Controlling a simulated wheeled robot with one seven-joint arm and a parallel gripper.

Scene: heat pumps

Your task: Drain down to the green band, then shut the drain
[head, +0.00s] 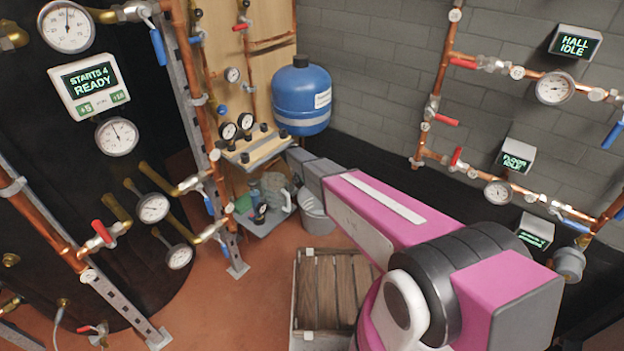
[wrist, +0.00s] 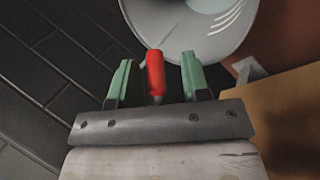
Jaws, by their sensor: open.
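In the wrist view my gripper (wrist: 157,80) is open. Its two green fingers stand on either side of a red lever handle (wrist: 155,72), with a gap on each side. The valve body under the handle is hidden by my gripper. A pale bucket (wrist: 237,42) lies beyond the fingertips; it also shows in the head view (head: 316,220) on the floor below the blue tank. In the head view my arm reaches toward that corner, and the fingers and handle are hidden.
A blue tank (head: 301,97) hangs above the bucket. A wooden crate (head: 305,318) stands on the floor in front. A low shelf (head: 262,222) holds several small items. Copper pipes (head: 205,130) with gauges and levers run at left and right. Open floor (head: 215,310) lies left of the crate.

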